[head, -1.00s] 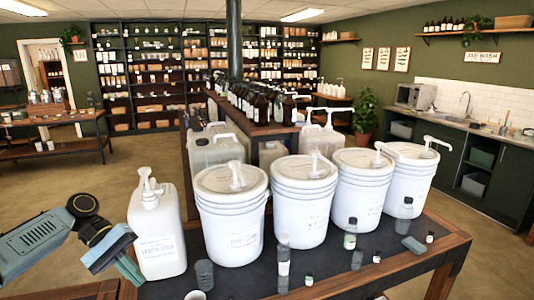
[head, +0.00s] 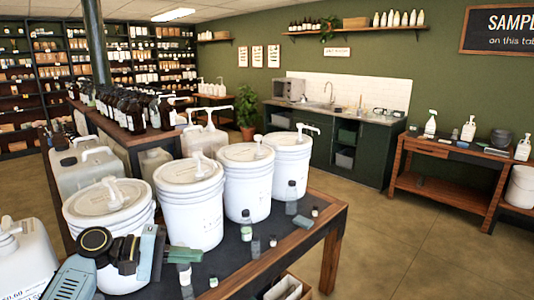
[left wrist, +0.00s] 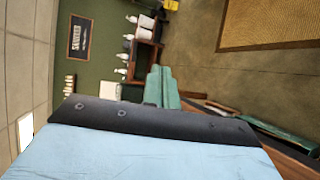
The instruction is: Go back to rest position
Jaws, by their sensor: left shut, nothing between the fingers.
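My left gripper (head: 184,255) is in the lower left of the head view, in front of the white pump buckets. Its green fingers are shut with nothing between them and point right, over the dark table top. They also show in the left wrist view (left wrist: 162,88), shut. One white bucket (head: 108,215) stands behind my left wrist, partly hidden by it. More pump buckets (head: 190,205), (head: 246,185), (head: 289,165) stand upright in a row to its right. My right gripper is in neither view.
Small bottles (head: 246,225) and a grey block (head: 302,222) lie or stand on the dark table (head: 280,245), close to my fingers. A white jug (head: 25,260) is cut off at the left edge. Open floor (head: 420,245) lies to the right, before a wooden side table (head: 450,185).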

